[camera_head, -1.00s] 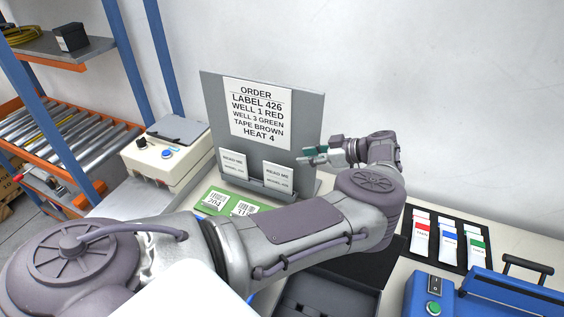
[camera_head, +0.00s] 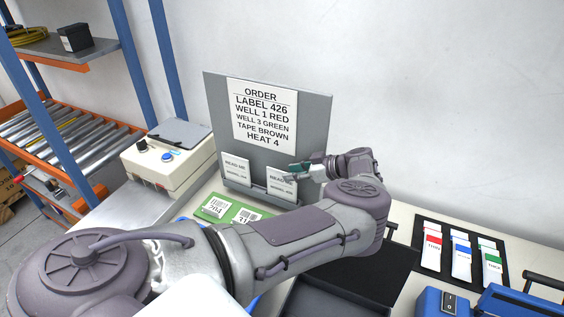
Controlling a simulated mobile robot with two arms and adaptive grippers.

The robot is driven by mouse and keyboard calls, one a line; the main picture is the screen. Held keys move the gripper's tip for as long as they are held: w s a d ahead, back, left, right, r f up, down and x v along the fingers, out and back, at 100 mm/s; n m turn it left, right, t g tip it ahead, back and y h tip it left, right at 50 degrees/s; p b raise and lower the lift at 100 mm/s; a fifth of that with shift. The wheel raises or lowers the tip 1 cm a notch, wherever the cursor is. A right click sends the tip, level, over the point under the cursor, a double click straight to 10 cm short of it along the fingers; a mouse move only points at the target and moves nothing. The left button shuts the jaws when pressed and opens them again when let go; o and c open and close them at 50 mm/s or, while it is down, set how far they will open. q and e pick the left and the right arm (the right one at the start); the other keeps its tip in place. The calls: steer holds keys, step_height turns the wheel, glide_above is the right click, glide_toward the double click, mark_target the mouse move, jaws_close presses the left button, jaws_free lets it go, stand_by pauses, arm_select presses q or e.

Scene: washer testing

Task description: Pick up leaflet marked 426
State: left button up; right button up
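An upright grey board (camera_head: 308,118) bears an order sheet (camera_head: 263,112) that reads "LABEL 426". Two white leaflets headed "READ ME" stand in the holder at its foot: a left leaflet (camera_head: 236,173) and a right leaflet (camera_head: 280,187). Their small model lines are too small to read with certainty; the right one looks like 426. My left gripper (camera_head: 292,172) is at the upper right part of the right leaflet, covering some of it. Its fingers look apart, with nothing seen held. Whether they touch the leaflet I cannot tell. My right gripper is not in view.
A green card with labels (camera_head: 243,214) lies before the board. A cream control box (camera_head: 160,172) stands left. A black mat with coloured packets (camera_head: 431,252) and a blue machine (camera_head: 495,303) are at right. My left arm crosses above the dark open tray (camera_head: 350,280).

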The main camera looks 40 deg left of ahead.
mark_target(282, 173)
arm_select(q)
steer(key=x, duration=0.1)
steer(key=b+x, duration=0.1)
steer(key=x, duration=0.3)
steer(key=shift+w+a, duration=0.1)
steer(key=shift+w, duration=0.2)
steer(key=c, duration=0.3)
jaws_close()
